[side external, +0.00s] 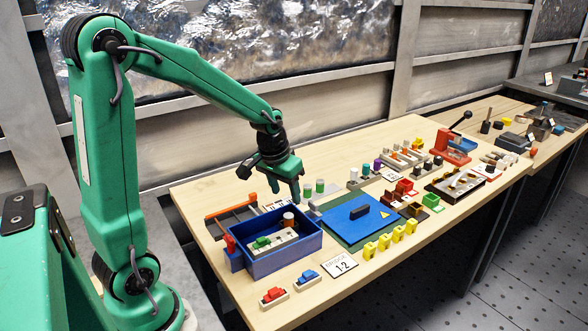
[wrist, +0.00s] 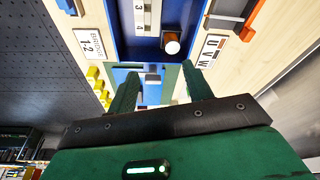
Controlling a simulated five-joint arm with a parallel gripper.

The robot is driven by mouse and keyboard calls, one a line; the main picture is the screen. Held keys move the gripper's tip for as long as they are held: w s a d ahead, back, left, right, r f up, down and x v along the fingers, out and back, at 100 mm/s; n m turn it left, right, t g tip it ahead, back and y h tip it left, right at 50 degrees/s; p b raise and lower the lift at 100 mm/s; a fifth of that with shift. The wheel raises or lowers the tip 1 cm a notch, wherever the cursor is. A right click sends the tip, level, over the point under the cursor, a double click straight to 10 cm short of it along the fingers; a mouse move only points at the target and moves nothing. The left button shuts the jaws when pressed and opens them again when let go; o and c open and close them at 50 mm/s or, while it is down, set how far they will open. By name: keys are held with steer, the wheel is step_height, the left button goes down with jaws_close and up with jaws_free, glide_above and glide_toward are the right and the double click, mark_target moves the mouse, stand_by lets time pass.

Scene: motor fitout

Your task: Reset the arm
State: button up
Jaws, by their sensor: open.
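My green arm reaches over the wooden bench in the side external view. My gripper (side external: 287,190) points down above the back right part of the blue box (side external: 285,262), open, with nothing seen between its fingers. In the wrist view my gripper (wrist: 165,78) shows two green fingers apart, with the blue box (wrist: 112,14) beyond them. The cylinder also shows in the wrist view (wrist: 171,44).
A blue plate (side external: 350,218) on a green base lies right of the box. Several yellow pieces (side external: 385,242) and a "BRIDGE 1-2" card (side external: 340,265) are in front. Red (side external: 273,296) and blue (side external: 307,278) pieces sit near the front edge. A red lever press (side external: 452,143) stands farther right.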

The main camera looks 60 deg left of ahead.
steer(key=s+d+r+m+t, duration=0.1)
steer(key=s+d+r, duration=0.4)
steer(key=s, duration=0.2)
steer(key=s+d+r+m+t, duration=0.1)
steer(key=s+d+r+m, duration=0.1)
steer(key=s+d+r, duration=0.3)
steer(key=shift+s+d+r+t+h, duration=0.25)
steer(key=shift+s+d+t+h, duration=0.15)
steer(key=shift+s, duration=1.1)
